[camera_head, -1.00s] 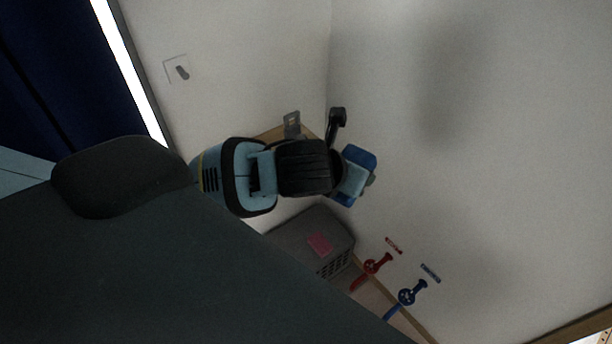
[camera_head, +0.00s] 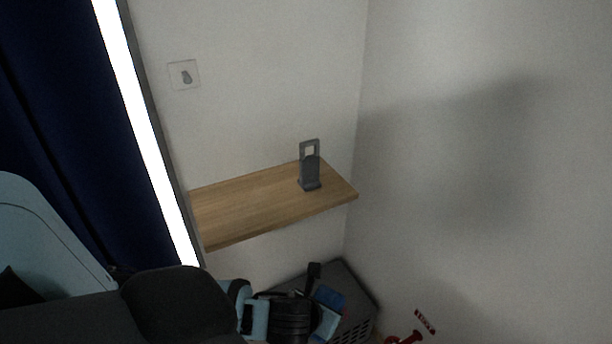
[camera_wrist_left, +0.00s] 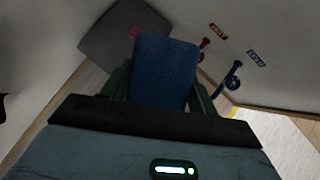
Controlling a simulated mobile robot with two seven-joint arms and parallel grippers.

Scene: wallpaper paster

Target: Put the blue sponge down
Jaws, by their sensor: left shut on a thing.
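The blue sponge (camera_wrist_left: 163,70) is held between the fingers of my left gripper (camera_wrist_left: 160,90) in the left wrist view. In the head view the sponge (camera_head: 330,297) shows as a blue patch at the tip of my left gripper (camera_head: 322,312), low in the picture. Behind it is a grey box (camera_head: 352,283) with a slotted side. I cannot tell whether the sponge touches the box. The box (camera_wrist_left: 112,30) also shows beyond the sponge in the left wrist view. My right gripper is not in view.
A wooden shelf (camera_head: 260,208) on the wall bears a grey upright holder (camera_head: 309,172); its left part is bare. A red valve (camera_head: 405,338) and a blue valve (camera_wrist_left: 233,78) are near the right wall. A dark blue curtain (camera_head: 50,120) hangs at the left.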

